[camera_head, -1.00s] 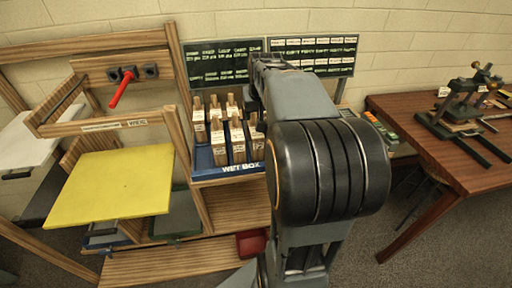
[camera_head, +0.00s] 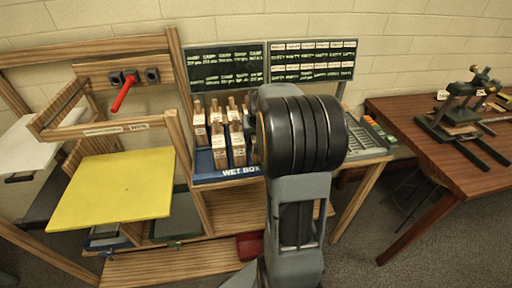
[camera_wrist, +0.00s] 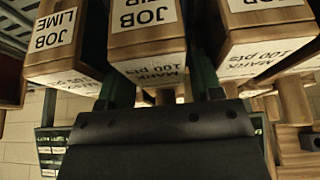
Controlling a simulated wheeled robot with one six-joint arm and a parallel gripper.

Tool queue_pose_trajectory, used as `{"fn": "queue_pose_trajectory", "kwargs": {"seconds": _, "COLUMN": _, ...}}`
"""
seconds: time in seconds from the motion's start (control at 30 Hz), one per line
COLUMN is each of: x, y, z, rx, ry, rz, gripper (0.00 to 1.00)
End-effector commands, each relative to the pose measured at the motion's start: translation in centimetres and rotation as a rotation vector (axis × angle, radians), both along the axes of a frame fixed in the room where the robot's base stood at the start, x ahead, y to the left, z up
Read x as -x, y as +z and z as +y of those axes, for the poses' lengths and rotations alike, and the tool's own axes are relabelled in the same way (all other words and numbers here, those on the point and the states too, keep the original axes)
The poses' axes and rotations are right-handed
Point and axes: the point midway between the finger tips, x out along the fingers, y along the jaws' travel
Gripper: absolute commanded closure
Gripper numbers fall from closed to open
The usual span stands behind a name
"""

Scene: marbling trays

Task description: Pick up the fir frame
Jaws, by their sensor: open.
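Several wooden blocks with pale labels and upright handles (camera_head: 219,146) stand in the blue box marked WET BOX (camera_head: 242,172); I cannot tell which is the fir frame. In the wrist view, labelled wooden pieces hang close in front: one reads JOB LIME (camera_wrist: 60,75), a middle one reads JOB (camera_wrist: 150,50), and one with a mostly cut-off label is at the right (camera_wrist: 262,40). My gripper (camera_wrist: 158,88) is open, its dark green fingers at either side of the middle piece's lower part; contact cannot be told. In the head view my arm hides the gripper and part of the box.
A yellow board (camera_head: 115,188) lies on the left of the wooden rack, below a red handle (camera_head: 123,94). Two dark label boards (camera_head: 313,62) stand behind the box. A red bin (camera_head: 249,246) is below. A brown table (camera_head: 465,150) with a press is at right.

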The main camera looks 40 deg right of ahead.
Motion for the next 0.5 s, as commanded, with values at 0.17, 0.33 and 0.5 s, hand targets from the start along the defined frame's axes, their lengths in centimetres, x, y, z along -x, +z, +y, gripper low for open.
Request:
{"fn": "queue_pose_trajectory", "kwargs": {"seconds": 0.17, "x": -0.08, "y": -0.19, "z": -0.02, "rx": 0.0, "ry": 0.0, "rz": -0.001, "gripper": 0.4}}
{"fn": "queue_pose_trajectory", "kwargs": {"seconds": 0.33, "x": -0.07, "y": -0.18, "z": -0.02, "rx": 0.0, "ry": 0.0, "rz": -0.001, "gripper": 0.48}}
{"fn": "queue_pose_trajectory", "kwargs": {"seconds": 0.5, "x": -0.07, "y": -0.16, "z": -0.02, "rx": 0.0, "ry": 0.0, "rz": -0.001, "gripper": 0.64}}
